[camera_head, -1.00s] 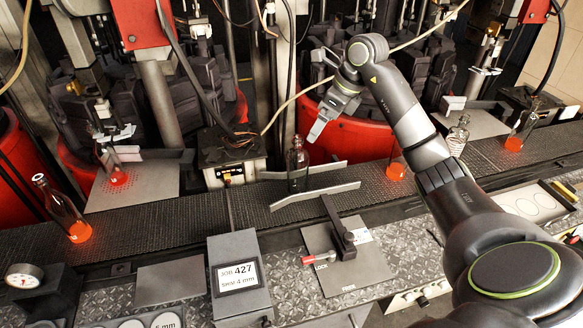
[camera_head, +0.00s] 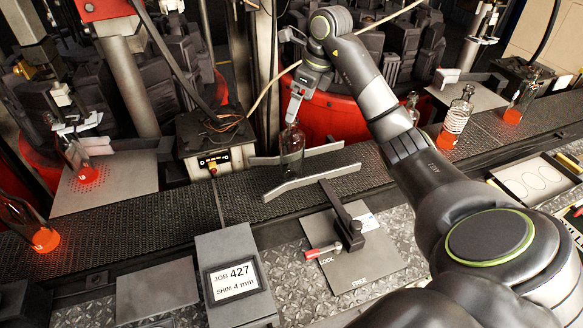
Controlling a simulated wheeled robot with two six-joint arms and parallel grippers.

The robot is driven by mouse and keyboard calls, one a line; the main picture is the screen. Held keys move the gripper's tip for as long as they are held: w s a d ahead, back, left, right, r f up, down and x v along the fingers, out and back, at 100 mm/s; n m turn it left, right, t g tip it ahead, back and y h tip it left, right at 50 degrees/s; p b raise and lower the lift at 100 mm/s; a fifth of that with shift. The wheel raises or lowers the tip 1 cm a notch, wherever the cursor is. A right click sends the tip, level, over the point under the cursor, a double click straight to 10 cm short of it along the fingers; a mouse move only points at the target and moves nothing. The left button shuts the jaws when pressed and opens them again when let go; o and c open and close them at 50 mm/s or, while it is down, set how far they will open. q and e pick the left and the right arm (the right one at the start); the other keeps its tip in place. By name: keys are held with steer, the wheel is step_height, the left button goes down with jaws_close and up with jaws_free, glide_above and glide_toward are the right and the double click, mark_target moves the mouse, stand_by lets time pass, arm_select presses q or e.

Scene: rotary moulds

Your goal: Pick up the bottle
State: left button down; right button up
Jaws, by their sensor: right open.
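A clear, dark-looking glass bottle (camera_head: 291,152) stands upright on the black conveyor (camera_head: 130,207), between two grey guide rails. My right gripper (camera_head: 292,112) comes down from above with its jaws open, its fingertips at the bottle's neck and top. The neck is partly hidden by the fingers, and I cannot tell whether they touch it. My left gripper is not in view.
Glowing-bottomed bottles stand at the left (camera_head: 45,238), on a plate (camera_head: 88,172) and at the far right (camera_head: 512,114). A lever fixture (camera_head: 343,225) and a JOB 427 box (camera_head: 235,280) stand in front.

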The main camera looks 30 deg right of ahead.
mark_target(297, 116)
steer(key=b+x, duration=0.2)
steer(key=x, duration=0.1)
steer(key=shift+f, duration=0.25)
steer(key=shift+w+a+f+b, duration=0.1)
steer(key=shift+w+f+b, duration=0.05)
steer(key=shift+f+b, duration=0.45)
steer(key=shift+w, duration=0.1)
steer(key=shift+f, duration=0.15)
steer(key=p+x, duration=0.3)
steer(key=x, duration=0.1)
steer(key=shift+a, duration=0.15)
steer(key=shift+w+f, duration=0.15)
steer(key=shift+f, duration=0.25)
steer(key=c, duration=1.7)
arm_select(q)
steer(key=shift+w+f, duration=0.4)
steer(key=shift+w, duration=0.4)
arm_select(e)
steer(key=shift+c, duration=0.7)
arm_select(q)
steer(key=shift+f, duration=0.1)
arm_select(e)
steer(key=shift+r, duration=0.15)
